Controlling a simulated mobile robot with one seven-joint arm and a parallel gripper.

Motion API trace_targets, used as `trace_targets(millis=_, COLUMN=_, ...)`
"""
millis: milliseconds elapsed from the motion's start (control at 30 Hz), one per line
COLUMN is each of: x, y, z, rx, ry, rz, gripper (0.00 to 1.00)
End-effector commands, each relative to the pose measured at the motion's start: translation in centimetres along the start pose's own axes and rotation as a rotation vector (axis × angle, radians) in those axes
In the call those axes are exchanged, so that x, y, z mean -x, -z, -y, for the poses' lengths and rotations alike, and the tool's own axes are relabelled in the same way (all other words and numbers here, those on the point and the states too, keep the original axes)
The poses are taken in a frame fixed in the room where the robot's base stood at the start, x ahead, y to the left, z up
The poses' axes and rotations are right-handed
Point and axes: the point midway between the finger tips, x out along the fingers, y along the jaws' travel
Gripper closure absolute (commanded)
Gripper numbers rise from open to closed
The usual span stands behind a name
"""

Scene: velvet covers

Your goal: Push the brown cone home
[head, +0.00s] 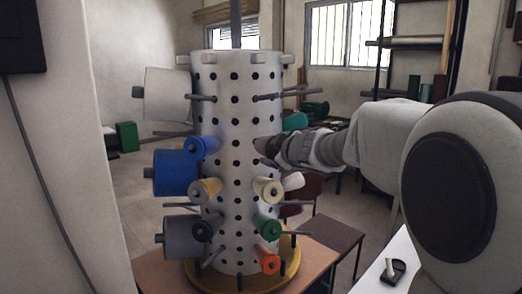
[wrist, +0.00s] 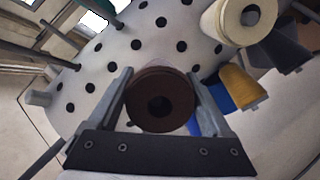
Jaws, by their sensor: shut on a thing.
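The brown cone (wrist: 160,97) sits between the two fingers of my gripper (wrist: 160,76) in the wrist view, its round end with a dark centre hole facing the camera. In the head view the brown cone (head: 262,144) shows as a small dark shape at the right front of the white perforated cylinder (head: 236,125). My gripper (head: 272,148) reaches it from the right and is shut on it. The cone is close against the cylinder; its inner end, and any peg inside it, are hidden.
Cones sit on pegs around the cylinder: blue (head: 204,146), cream (head: 270,190), green (head: 267,222), orange (head: 268,259), tan (head: 205,190) and black (head: 203,230). Bare pegs (head: 267,97) stick out above the brown cone. A yellow round base (head: 285,268) stands on a wooden table (head: 318,262).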

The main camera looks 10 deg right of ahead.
Motion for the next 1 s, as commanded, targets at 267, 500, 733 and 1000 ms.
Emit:
trace_targets(millis=267, x=-1.1, y=0.2, z=0.0, rx=0.000, ry=0.000, rz=0.000, gripper=0.75)
trace_targets(millis=500, x=-2.1, y=0.3, z=0.0, rx=0.001, ry=0.000, rz=-0.001, gripper=0.75)
trace_targets(millis=733, x=-2.5, y=0.4, z=0.0, rx=0.000, ry=0.000, rz=-0.001, gripper=0.75)
trace_targets(millis=1000, x=-2.5, y=0.4, z=0.0, rx=0.000, ry=0.000, rz=0.000, gripper=0.04)
